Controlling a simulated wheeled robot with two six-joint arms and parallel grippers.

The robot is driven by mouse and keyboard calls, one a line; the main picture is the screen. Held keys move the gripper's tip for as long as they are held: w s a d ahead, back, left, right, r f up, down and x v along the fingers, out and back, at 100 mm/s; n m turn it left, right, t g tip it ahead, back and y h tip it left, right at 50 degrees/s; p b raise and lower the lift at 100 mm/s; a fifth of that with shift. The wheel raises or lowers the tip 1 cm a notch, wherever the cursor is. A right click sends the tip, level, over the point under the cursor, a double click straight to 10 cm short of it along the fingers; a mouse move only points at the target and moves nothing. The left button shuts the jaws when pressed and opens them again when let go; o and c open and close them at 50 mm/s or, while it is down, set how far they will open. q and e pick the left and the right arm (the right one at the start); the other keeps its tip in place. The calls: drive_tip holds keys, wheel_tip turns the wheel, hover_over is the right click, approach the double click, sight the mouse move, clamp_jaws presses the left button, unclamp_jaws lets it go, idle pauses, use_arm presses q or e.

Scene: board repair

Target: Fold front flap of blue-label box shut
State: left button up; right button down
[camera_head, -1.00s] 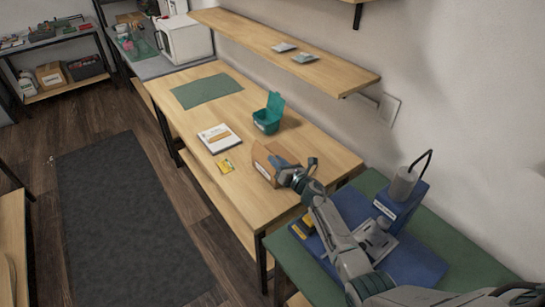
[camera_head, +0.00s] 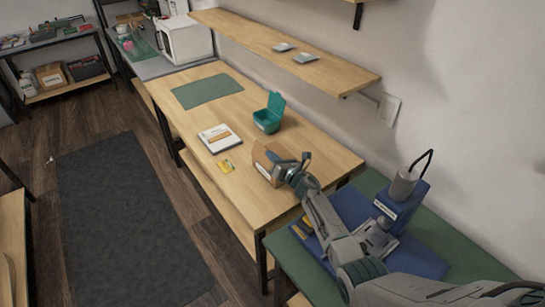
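A brown cardboard box (camera_head: 262,160) stands on the wooden workbench (camera_head: 222,189), near its right end. A small pale label shows low on its left side; its colour is too small to tell. My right gripper (camera_head: 299,164) is at the right side of the box, its fingers at or just over the box's top edge. The gripper and wrist hide much of the box's right side and its flaps. I cannot tell whether the fingers touch a flap or whether they are open. My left gripper is not in view.
A green mat (camera_head: 206,91) lies at the far end. A blue device (camera_head: 402,202) stands near my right arm. A shelf (camera_head: 270,43) overhangs behind.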

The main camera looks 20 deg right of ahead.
drive_tip(key=m, duration=0.1)
drive_tip(key=d+m, duration=0.1)
drive_tip(key=f+m+b, duration=0.1)
drive_tip(key=shift+w+d, duration=0.15)
drive_tip(key=shift+w, duration=0.1)
drive_tip(key=shift+w+d+f+m+b, duration=0.1)
drive_tip(key=shift+d+f+m+b, duration=0.2)
drive_tip(key=shift+m, duration=0.65)
drive_tip(key=shift+w+d+f+m+b, duration=0.15)
drive_tip(key=shift+f+m+b, duration=0.1)
drive_tip(key=shift+m, duration=0.7)
drive_tip(key=c, duration=2.1)
unclamp_jaws()
drive_tip(key=o, duration=0.5)
drive_tip(key=shift+s, duration=0.1)
drive_tip(key=shift+c, duration=0.2)
